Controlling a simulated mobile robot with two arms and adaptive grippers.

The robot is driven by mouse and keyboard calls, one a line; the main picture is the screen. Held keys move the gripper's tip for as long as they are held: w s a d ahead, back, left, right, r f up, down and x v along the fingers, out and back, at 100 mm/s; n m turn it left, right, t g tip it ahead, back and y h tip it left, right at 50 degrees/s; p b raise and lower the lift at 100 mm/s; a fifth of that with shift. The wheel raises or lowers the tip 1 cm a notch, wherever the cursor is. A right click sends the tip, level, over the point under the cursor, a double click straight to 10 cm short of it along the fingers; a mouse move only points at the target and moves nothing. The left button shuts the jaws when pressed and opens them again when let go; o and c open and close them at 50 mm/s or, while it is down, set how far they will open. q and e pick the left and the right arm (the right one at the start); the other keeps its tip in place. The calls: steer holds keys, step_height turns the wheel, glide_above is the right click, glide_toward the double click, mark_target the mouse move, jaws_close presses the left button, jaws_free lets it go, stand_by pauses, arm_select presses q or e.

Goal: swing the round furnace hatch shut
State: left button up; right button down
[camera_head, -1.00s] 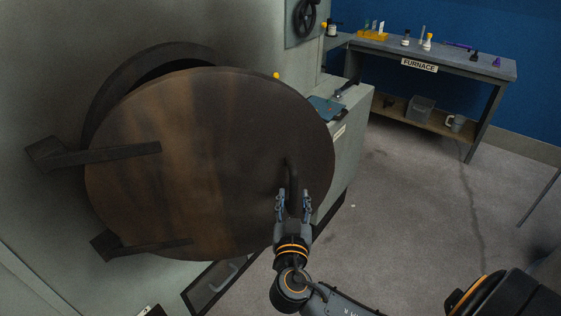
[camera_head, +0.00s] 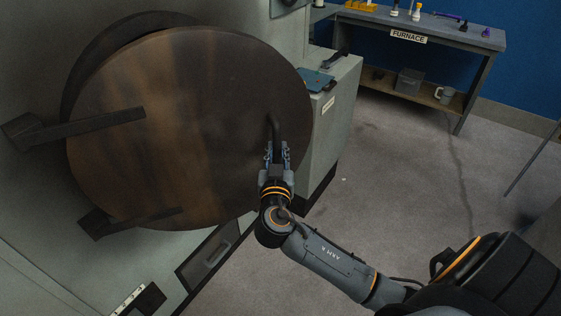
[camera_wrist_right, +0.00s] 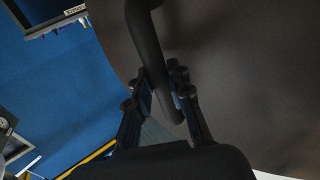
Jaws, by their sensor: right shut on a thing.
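The round furnace hatch (camera_head: 190,120) is a big brown, rust-toned disc on two dark hinge arms at the left. It stands partly open, with the dark round rim (camera_head: 88,62) of the opening showing behind its upper left edge. A dark curved handle (camera_head: 274,128) sits near the hatch's right edge; it also shows in the right wrist view (camera_wrist_right: 150,50). My right gripper (camera_head: 277,155) is shut on this handle, with its fingers (camera_wrist_right: 160,95) on either side of the bar. My left gripper is not in view.
A grey cabinet (camera_head: 335,115) with a blue clipboard-like item on top stands right behind the hatch. A bench labelled FURNACE (camera_head: 455,38) with small bottles stands at the back right. The grey floor (camera_head: 400,190) between is mostly clear.

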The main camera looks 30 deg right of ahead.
mark_target(268, 138)
steer(key=w+b, duration=0.1)
steer(key=w, duration=0.1)
steer(key=w+d+b, duration=0.1)
steer(key=w, duration=0.2)
steer(key=shift+w+d, duration=0.15)
steer(key=shift+w, duration=0.15)
steer(key=shift+w+d+b, duration=0.1)
steer(key=shift+w+b, duration=0.3)
steer(key=shift+w, duration=0.2)
steer(key=c, duration=1.1)
jaws_free()
steer(key=shift+c, duration=0.2)
steer(key=shift+s, duration=0.1)
steer(key=v, duration=1.2)
